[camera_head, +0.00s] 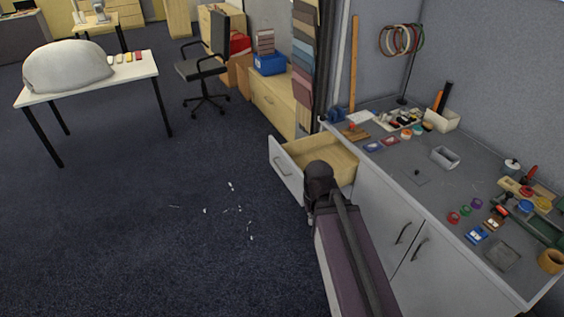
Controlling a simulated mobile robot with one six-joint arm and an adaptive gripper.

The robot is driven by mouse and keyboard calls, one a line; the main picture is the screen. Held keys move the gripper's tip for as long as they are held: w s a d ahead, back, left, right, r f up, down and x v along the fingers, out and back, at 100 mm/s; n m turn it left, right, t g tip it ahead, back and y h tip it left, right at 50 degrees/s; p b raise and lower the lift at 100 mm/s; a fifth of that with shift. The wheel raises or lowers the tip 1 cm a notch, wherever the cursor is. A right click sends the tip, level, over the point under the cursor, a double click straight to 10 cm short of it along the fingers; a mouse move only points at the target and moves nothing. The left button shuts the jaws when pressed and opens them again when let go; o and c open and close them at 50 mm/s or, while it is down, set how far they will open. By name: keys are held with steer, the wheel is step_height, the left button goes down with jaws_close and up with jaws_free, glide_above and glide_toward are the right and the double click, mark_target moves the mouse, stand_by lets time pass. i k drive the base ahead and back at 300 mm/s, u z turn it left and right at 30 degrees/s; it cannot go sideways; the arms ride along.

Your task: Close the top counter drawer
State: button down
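The top counter drawer (286,174) is pulled open at the far end of the grey counter (430,175). Its white front with a metal handle faces left, and its wooden inside (325,152) looks empty where it shows. My arm reaches up from the bottom of the view and ends in a dark rounded part in front of the drawer's near side. This covers part of the drawer. My gripper's fingers are hidden, so I cannot tell whether they touch the drawer or are open or shut.
Small sewing items, a white box (442,120) and a grey tray (445,157) lie on the counter. White cabinet doors (405,250) stand below it. A white table (95,77) and an office chair (205,65) stand at the back left. Small white scraps (238,208) lie on the open carpet.

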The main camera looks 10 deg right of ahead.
mark_target(289, 160)
steer(key=i, duration=0.95)
steer(key=u, duration=0.05)
